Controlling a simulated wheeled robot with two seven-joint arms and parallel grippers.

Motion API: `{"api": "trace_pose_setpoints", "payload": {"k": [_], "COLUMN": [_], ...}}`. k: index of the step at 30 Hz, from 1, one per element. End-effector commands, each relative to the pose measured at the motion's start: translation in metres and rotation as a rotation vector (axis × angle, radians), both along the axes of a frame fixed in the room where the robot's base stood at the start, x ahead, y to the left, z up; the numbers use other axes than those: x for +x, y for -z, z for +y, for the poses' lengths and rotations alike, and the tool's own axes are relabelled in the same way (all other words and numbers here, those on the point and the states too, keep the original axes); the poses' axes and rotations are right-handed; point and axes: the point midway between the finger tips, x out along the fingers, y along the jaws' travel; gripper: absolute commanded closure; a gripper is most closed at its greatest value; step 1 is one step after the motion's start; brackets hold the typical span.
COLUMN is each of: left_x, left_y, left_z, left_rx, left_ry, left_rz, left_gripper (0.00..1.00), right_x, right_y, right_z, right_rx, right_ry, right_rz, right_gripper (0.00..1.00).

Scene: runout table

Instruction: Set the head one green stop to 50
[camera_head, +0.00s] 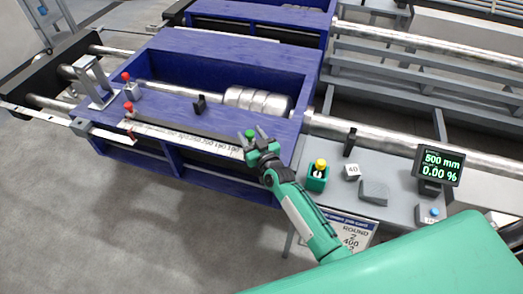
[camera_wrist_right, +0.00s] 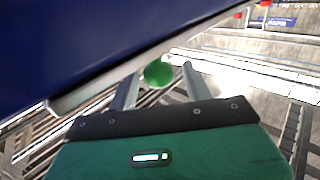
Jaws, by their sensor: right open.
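The green stop's round knob (camera_head: 250,134) sits at the right end of the printed scale (camera_head: 185,138) along the front of the blue head. My right gripper (camera_head: 251,131) is open, its fingers on either side of the knob. In the right wrist view the green knob (camera_wrist_right: 158,74) shows between the two finger tips (camera_wrist_right: 161,69), with a gap visible beside the right finger. Whether the left finger touches it I cannot tell. My left gripper is not in view.
Two red knobs (camera_head: 128,106) stand at the scale's left end. A black upright piece (camera_head: 199,104) stands behind the scale. On the grey ledge are a yellow button on a green box (camera_head: 317,177), a block marked 40 (camera_head: 352,172) and a display (camera_head: 440,165) reading 500 mm, 0.00 %.

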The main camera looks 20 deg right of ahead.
Motion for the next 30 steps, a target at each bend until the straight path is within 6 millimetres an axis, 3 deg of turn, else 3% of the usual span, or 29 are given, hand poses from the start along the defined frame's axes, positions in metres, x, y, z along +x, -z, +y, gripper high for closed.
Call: {"api": "trace_pose_setpoints", "payload": {"k": [18,24,30], "left_x": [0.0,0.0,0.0], "left_y": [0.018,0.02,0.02], "left_z": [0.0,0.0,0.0], "left_rx": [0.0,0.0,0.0], "left_ry": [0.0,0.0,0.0], "left_rz": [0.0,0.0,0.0], "left_gripper": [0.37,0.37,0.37], "right_x": [-0.106,-0.121,-0.123], "right_y": [0.002,0.001,0.0], "right_z": [-0.021,-0.024,-0.024], "right_rx": [-0.002,-0.001,-0.001], "right_ry": [0.0,0.0,0.0], "right_rz": [0.002,0.001,0.001], "right_gripper": [0.5,0.5,0.5]}}
